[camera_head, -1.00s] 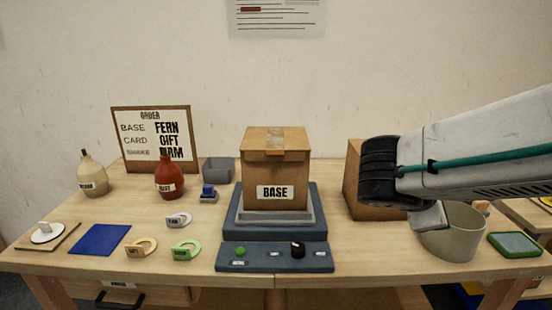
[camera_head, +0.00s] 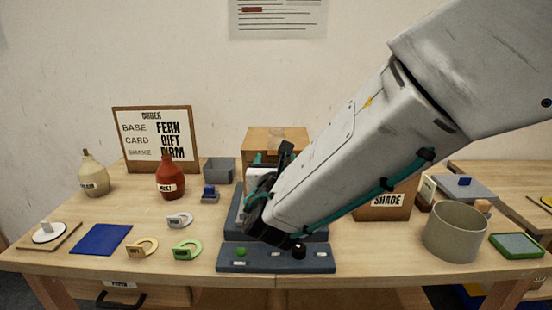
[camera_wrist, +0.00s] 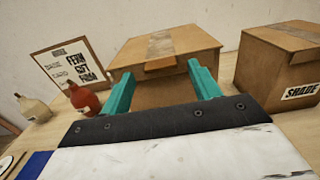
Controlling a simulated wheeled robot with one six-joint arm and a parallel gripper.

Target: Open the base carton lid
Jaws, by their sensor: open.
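I cannot tell whether the fingers touch the carton. In the head view my arm hides most of the carton's front and its label.
The shade carton (camera_head: 388,202) stands to the right, with a grey round bin (camera_head: 455,232) beyond it. A red bottle (camera_head: 170,180), a cream bottle (camera_head: 93,176), a grey box (camera_head: 219,170) and the order board (camera_head: 155,138) are on the left. A control panel (camera_head: 262,260) lies in front.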

